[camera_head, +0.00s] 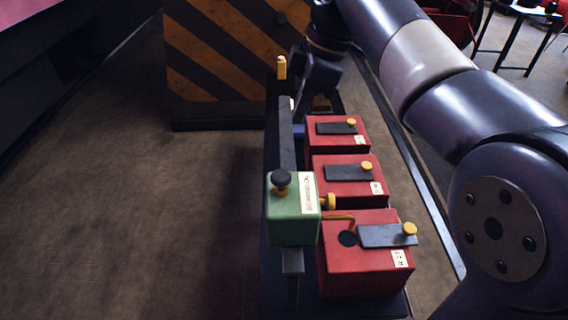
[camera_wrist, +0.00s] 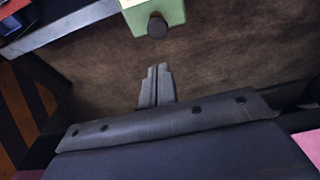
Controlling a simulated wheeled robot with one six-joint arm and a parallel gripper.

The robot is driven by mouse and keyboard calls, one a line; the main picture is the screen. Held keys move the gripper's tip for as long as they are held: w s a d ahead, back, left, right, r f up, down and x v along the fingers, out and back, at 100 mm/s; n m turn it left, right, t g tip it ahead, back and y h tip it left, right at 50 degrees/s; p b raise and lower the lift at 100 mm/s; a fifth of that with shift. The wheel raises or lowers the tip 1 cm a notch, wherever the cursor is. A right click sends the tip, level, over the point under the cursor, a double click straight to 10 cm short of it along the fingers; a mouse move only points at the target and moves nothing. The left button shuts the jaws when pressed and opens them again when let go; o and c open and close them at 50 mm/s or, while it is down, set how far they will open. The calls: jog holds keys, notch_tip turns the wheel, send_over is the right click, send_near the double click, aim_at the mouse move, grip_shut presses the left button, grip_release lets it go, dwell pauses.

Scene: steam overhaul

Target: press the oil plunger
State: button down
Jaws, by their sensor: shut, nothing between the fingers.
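The green oil box (camera_head: 292,222) stands on the near end of the rail in the head view. Its plunger (camera_head: 282,180) is a black knob on top, with a bit of yellow below it. A yellow spout (camera_head: 340,218) runs from the box toward the dark hole in the nearest red box (camera_head: 360,275). In the wrist view the green box (camera_wrist: 165,10) and the black plunger knob (camera_wrist: 157,26) show at the top. My gripper (camera_wrist: 158,68) is shut and empty, apart from the knob. In the head view my wrist is farther back, its fingers not clearly seen.
Two more red boxes (camera_head: 349,180) (camera_head: 336,133) stand behind in a row, their dark lids with yellow knobs. An upright yellow handle (camera_head: 281,68) stands near my wrist. A striped hazard panel (camera_head: 225,55) is at the back. The floor (camera_head: 170,210) left of the rail is clear.

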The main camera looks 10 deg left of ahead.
jog(key=p, duration=0.1)
send_near(284, 176)
jog(key=x, duration=0.2)
jog(key=a+x, duration=0.1)
jog(key=x, duration=0.2)
jog(key=shift+a, duration=0.15)
jog(key=shift+f, duration=0.7)
jog(key=shift+f, duration=0.1)
jog(key=shift+s+f+b, duration=0.1)
jog(key=shift+f+b, duration=0.9)
jog(key=shift+f, duration=0.4)
